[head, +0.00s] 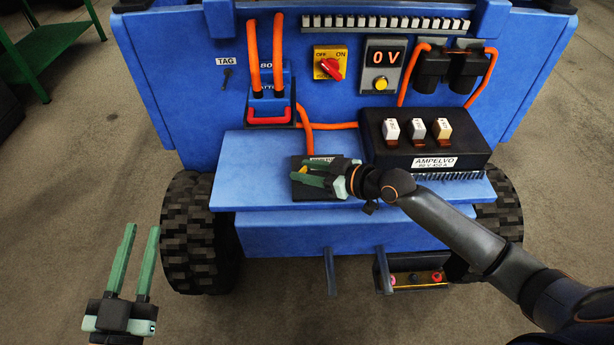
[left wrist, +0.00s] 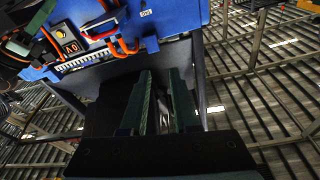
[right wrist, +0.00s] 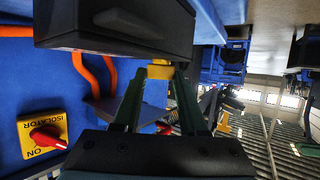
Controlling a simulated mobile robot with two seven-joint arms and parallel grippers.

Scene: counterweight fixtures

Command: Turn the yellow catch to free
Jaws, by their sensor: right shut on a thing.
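The yellow catch (right wrist: 160,72) shows between the fingertips in the right wrist view, partly covered by them. In the head view only a small yellow bit (head: 297,163) shows beside the fingers, at a low dark unit (head: 310,191) on the blue shelf. My right gripper (head: 310,176) is at the catch and shut on it; which way the catch points is hard to tell. My left gripper (head: 140,232) is open and empty, low at the left, away from the blue machine; its parted fingers also show in the left wrist view (left wrist: 160,85).
A black box (head: 400,165) with several pale switches stands just right of my right gripper. Above are a red isolator switch (head: 330,66), a voltage display (head: 384,57) reading 0 V, and a battery plug with red handle (head: 268,118) and orange cables (head: 308,140). Floor around my left gripper is clear.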

